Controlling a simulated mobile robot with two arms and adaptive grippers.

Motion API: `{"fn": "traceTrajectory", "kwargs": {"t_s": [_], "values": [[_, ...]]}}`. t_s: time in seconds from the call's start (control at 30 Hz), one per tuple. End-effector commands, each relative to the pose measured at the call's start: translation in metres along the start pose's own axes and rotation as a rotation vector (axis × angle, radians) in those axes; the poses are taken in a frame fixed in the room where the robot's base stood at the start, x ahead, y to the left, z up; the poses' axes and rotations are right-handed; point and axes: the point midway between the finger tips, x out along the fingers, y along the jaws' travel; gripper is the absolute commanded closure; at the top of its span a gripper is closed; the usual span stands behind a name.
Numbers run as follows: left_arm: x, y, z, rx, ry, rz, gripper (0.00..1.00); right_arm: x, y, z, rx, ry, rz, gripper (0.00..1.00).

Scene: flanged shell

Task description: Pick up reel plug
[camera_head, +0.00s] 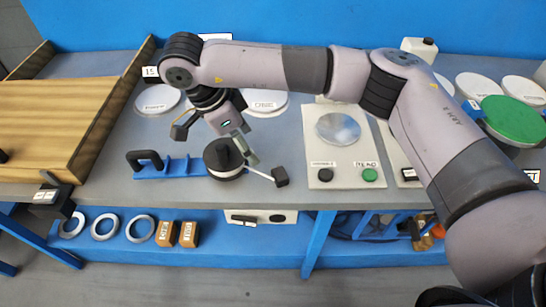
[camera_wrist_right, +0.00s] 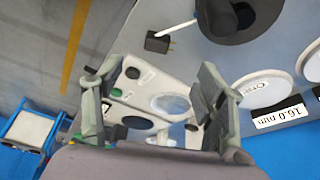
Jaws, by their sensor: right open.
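A round black part with a raised knob, which looks like the reel plug (camera_head: 217,160), sits on a pale round base on the grey bench in the head view. In the right wrist view a dark round part (camera_wrist_right: 243,22) shows at the top edge, partly cut off. My right gripper (camera_head: 212,136) hangs over the bench just above and behind the black part, one finger overlapping it in the picture. Its fingers are spread and empty in the right wrist view (camera_wrist_right: 155,100). Whether a finger touches the part I cannot tell. My left gripper is not in view.
A blue holder with a black handle (camera_head: 146,160) lies left of the part. A white rod with a black end (camera_head: 280,177) lies right. White discs (camera_head: 157,98), a panel with a round pad (camera_head: 338,128) and a wooden tray (camera_head: 60,120) surround it.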

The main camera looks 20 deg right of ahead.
Motion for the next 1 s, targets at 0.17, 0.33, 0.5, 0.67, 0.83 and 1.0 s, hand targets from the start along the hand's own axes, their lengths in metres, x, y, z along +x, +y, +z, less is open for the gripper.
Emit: {"fn": "traceTrajectory", "kwargs": {"t_s": [0.17,0.33,0.5,0.67,0.83,1.0], "values": [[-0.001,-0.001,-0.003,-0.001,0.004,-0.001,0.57,0.012,-0.002,-0.012,0.010,0.044,-0.002,0.35],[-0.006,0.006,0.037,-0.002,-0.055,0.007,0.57,0.048,-0.001,-0.013,0.010,0.039,0.002,0.35],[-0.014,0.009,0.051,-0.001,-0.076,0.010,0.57,0.083,-0.002,-0.015,0.012,0.041,0.000,0.35],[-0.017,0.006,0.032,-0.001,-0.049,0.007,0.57,0.108,-0.003,-0.015,0.010,0.039,-0.003,0.35],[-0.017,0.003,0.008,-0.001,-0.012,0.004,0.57,0.120,-0.003,-0.015,0.010,0.038,-0.005,0.35],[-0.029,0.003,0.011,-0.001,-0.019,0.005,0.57,0.138,-0.003,-0.020,0.011,0.040,0.000,0.35]]}}
